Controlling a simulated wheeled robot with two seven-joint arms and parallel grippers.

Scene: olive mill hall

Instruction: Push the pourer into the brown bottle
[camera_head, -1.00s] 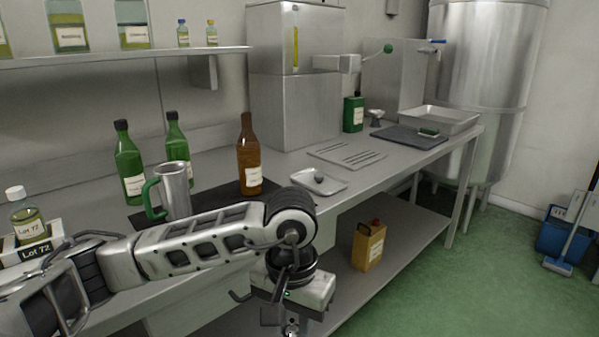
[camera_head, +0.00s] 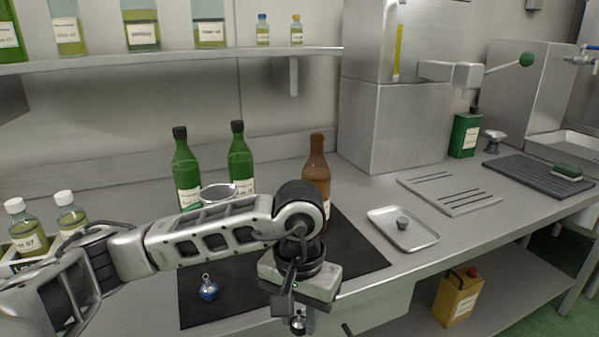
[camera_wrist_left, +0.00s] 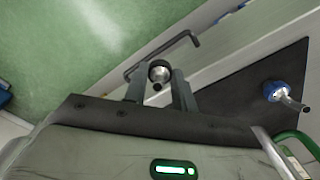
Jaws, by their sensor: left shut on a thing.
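The brown bottle (camera_head: 317,172) stands upright on the bench at the back edge of the dark mat, its lower part partly hidden by my left arm. My left gripper (camera_head: 298,318) points down in front of the bench edge, to the front of the bottle and well apart from it. In the left wrist view the gripper (camera_wrist_left: 158,82) is shut on a small metal pourer (camera_wrist_left: 158,72) with a dark tip. A second pourer with a blue stopper (camera_head: 208,288) stands on the mat; it also shows in the left wrist view (camera_wrist_left: 278,91). My right gripper is out of view.
Two green bottles (camera_head: 186,165) stand behind my arm, beside a metal jug (camera_head: 218,191) mostly hidden by it. A small tray (camera_head: 420,238) with a grey knob-like piece lies right of the mat (camera_head: 365,262). A drawer handle (camera_wrist_left: 190,38) is close to my left gripper.

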